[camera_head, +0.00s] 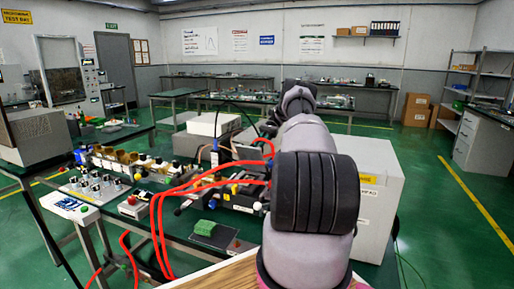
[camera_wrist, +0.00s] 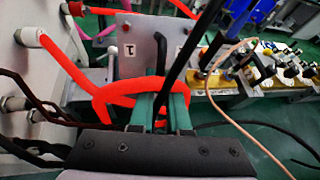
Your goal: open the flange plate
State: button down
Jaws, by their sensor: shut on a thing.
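A red hose (camera_wrist: 125,97) loops across the fingers and hides part of the grip. A black cable or rod crosses in front of them. In the head view my own arm hides the gripper, and the plate cannot be told clearly.
Red hoses (camera_head: 157,222) run over the bench of equipment in the head view. A large white box (camera_head: 376,200) stands right of my arm. In the wrist view a white housing (camera_wrist: 40,70) is close at left, and a row of fittings (camera_wrist: 262,80) lies at right.

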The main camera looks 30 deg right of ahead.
dwell(0.4)
jog(key=c, duration=0.9)
grip_release()
jog(key=shift+r, duration=4.95)
